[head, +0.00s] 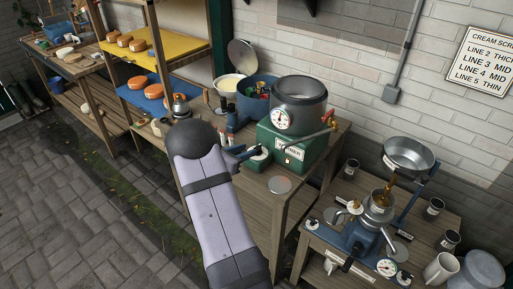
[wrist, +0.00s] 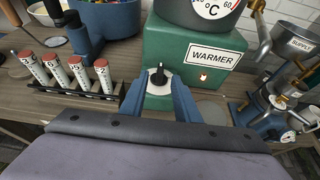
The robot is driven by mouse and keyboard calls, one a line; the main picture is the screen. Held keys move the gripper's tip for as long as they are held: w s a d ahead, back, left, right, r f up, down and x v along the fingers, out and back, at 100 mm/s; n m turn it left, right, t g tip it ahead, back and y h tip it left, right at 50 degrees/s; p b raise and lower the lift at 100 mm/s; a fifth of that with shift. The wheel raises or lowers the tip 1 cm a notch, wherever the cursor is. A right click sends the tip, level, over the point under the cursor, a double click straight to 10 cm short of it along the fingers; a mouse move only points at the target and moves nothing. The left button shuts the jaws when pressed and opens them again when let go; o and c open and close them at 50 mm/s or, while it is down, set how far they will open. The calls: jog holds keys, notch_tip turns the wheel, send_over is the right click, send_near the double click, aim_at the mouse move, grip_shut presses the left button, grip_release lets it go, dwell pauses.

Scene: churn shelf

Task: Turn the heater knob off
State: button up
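The heater is a green box labelled WARMER (wrist: 190,50), also in the head view (head: 310,152). A small green block at its front carries the black heater knob (wrist: 158,77) on a white round dial. The knob's handle stands roughly upright in the wrist view; its dial marks are too small to read. A small lamp (wrist: 204,77) under the label shows a bright orange-white spot. My gripper (wrist: 159,92) is open, its blue fingers on either side of the knob, with gaps visible. In the head view my gripper (head: 245,153) reaches the block from the left.
A grey pot with a °C gauge (head: 281,119) sits on the heater. A rack of red-capped tubes (wrist: 75,85) stands left of my gripper. A round metal disc (head: 280,184) lies on the table in front. A separator machine (head: 365,235) stands to the right.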

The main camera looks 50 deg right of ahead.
aim_at(256, 147)
jog(key=shift+d, duration=0.1)
jog(key=shift+p+x, duration=1.3)
jog(key=shift+x, duration=2.3)
jog(key=shift+f, duration=0.1)
grip_shut()
